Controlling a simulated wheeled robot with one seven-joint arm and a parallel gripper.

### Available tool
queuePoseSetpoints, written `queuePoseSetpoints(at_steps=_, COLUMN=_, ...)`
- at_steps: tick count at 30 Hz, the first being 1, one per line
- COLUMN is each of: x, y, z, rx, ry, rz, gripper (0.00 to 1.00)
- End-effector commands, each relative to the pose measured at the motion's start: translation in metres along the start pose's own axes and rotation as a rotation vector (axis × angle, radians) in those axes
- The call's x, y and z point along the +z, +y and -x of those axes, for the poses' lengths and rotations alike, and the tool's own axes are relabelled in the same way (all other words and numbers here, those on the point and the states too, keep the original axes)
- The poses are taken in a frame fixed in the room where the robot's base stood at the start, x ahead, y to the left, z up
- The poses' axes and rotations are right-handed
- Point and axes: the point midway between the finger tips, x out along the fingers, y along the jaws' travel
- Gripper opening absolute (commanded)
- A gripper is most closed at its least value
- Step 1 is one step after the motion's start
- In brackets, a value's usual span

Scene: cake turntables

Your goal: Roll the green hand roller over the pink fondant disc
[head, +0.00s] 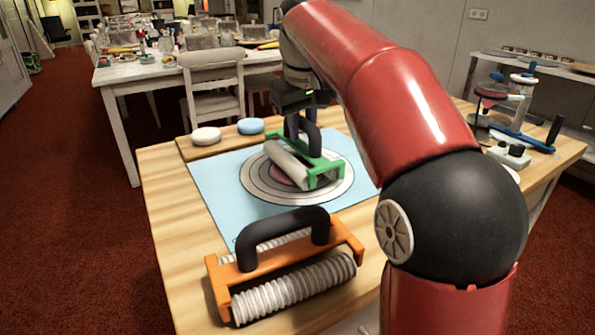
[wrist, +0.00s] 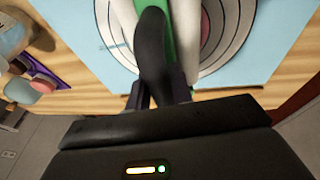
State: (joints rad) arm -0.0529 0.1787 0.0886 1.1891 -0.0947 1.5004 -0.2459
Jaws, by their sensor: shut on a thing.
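The green hand roller (head: 327,169) has a green frame, a pale smooth cylinder and a black handle. My gripper (head: 297,128) is shut on its black handle, which also shows in the wrist view (wrist: 153,50). The roller is over the pink fondant disc (head: 281,176), of which only part shows; the roller hides the rest. I cannot tell whether the cylinder touches the disc. The disc lies in the middle of a grey ringed turntable (head: 262,190), whose rings also show in the wrist view (wrist: 215,50).
An orange roller (head: 353,238) with a ribbed cylinder stands at the table's front. A light blue mat (head: 215,180) lies under the turntable. A white disc (head: 206,135) and a blue disc (head: 251,125) sit on a wooden board behind. A small device (head: 508,153) stands at the right.

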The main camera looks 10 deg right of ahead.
Motion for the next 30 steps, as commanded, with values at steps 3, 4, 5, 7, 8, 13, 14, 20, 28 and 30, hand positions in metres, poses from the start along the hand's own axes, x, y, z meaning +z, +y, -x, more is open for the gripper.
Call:
queuePoseSetpoints(at_steps=3, x=0.002, y=0.007, z=-0.008, rx=-0.003, ry=-0.016, rz=-0.001, gripper=0.0)
queuePoseSetpoints(at_steps=4, x=0.002, y=0.007, z=-0.008, rx=-0.003, ry=-0.016, rz=0.0, gripper=0.0)
queuePoseSetpoints(at_steps=5, x=0.002, y=0.007, z=-0.008, rx=-0.003, ry=-0.016, rz=0.0, gripper=0.0)
queuePoseSetpoints(at_steps=7, x=0.002, y=0.007, z=-0.008, rx=-0.003, ry=-0.016, rz=0.0, gripper=0.0)
queuePoseSetpoints(at_steps=8, x=0.002, y=0.007, z=-0.008, rx=-0.003, ry=-0.016, rz=0.0, gripper=0.0)
queuePoseSetpoints(at_steps=13, x=0.002, y=0.004, z=-0.008, rx=-0.004, ry=-0.016, rz=0.001, gripper=0.0)
queuePoseSetpoints(at_steps=14, x=0.002, y=0.003, z=-0.008, rx=-0.004, ry=-0.016, rz=0.001, gripper=0.0)
queuePoseSetpoints(at_steps=20, x=0.001, y=-0.002, z=-0.006, rx=-0.005, ry=-0.015, rz=0.0, gripper=0.0)
queuePoseSetpoints(at_steps=28, x=-0.003, y=0.0, z=0.01, rx=-0.004, ry=-0.009, rz=0.001, gripper=0.0)
queuePoseSetpoints(at_steps=30, x=-0.004, y=0.001, z=0.015, rx=-0.003, ry=-0.006, rz=0.001, gripper=0.0)
